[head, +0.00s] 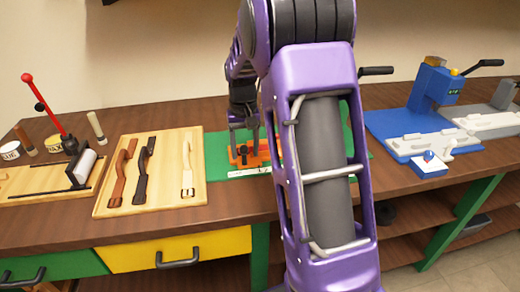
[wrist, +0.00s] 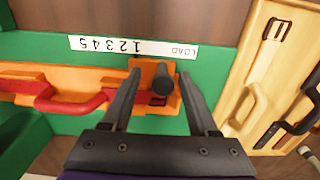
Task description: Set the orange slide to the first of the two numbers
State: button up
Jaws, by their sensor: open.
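The orange slide (wrist: 146,70) shows in the wrist view as a block with an upright black knob (wrist: 163,82). It sits in an orange fixture on a green board; in the head view the fixture (head: 262,156) is partly hidden behind my arm. A white scale strip (wrist: 130,46) lies beside it, upside down in the wrist view, marked LOAD and 1 to 5. My gripper (wrist: 161,76) is open, one finger on each side of the knob; contact is not clear. It also shows above the fixture in the head view (head: 243,130).
A red handle (wrist: 70,103) lies along the fixture left of the slide in the wrist view. A wooden board with straps (head: 110,205) lies left of the green board (head: 218,160). A blue press (head: 432,90) stands at the right.

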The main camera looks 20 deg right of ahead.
jog(key=shift+r+p, duration=2.05)
jog(key=shift+r, duration=0.8)
